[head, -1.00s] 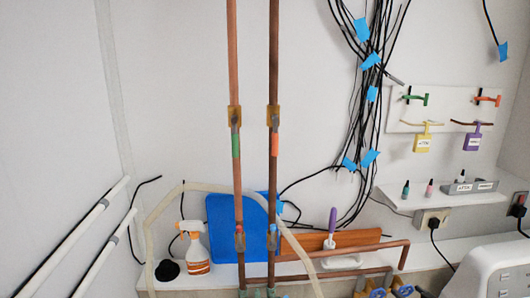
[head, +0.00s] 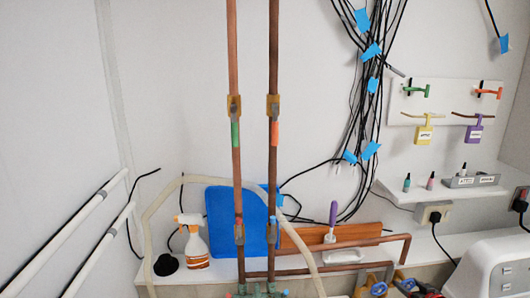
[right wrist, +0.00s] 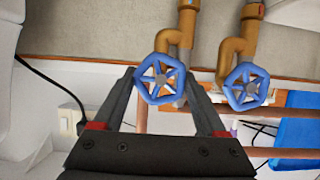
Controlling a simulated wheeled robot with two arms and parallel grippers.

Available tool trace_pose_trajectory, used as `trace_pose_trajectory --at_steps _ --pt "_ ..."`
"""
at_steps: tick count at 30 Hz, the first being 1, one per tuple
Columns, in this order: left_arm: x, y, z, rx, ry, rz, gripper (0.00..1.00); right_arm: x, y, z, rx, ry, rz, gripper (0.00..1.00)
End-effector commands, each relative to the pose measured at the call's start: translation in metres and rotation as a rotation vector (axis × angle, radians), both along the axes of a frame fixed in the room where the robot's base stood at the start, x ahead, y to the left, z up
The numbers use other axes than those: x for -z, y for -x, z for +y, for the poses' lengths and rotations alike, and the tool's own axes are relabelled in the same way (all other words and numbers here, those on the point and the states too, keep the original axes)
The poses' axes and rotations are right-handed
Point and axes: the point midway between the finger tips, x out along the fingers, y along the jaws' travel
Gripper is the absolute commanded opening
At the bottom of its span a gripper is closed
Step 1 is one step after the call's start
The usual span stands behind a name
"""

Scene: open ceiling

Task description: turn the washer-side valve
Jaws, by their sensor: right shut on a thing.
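Two blue star-shaped valve wheels on brass taps show in the right wrist view. The washer-side valve wheel (right wrist: 160,78) is the left one there, on the side away from the blue board. My right gripper (right wrist: 165,80) has one dark finger on each side of this wheel and is shut on it. The other blue wheel (right wrist: 246,86) stands apart, just outside the right finger. In the head view my right gripper (head: 415,288) shows only partly at the bottom edge, and the other blue wheel is beside it (head: 378,289). My left gripper is not in view.
A white machine (head: 487,268) stands close on the right. Copper pipes (head: 350,245) run along the ledge behind the valves. A blue board (head: 222,222), a spray bottle (head: 193,245) and a pale hose (head: 155,210) are farther left. Black cables hang on the wall.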

Motion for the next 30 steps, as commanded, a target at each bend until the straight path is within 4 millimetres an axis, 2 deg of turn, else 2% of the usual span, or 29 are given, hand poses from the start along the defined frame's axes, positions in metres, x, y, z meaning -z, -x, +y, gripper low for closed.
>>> trace_pose_trajectory --at_steps 1,4,11,21,30 --pt "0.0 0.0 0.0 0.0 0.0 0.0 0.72 0.0 0.0 0.0 0.0 0.0 0.0 0.24" --pt "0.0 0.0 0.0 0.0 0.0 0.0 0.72 0.0 0.0 0.0 0.0 0.0 0.0 0.07" --pt "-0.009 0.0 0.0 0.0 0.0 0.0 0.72 -0.003 0.0 0.002 -0.001 0.058 -0.006 0.07" --pt "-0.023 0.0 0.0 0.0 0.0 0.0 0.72 -0.001 0.0 0.003 -0.003 0.283 -0.023 0.07" --pt "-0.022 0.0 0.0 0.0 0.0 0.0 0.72 -0.001 -0.001 0.002 -0.001 0.307 -0.026 0.07"
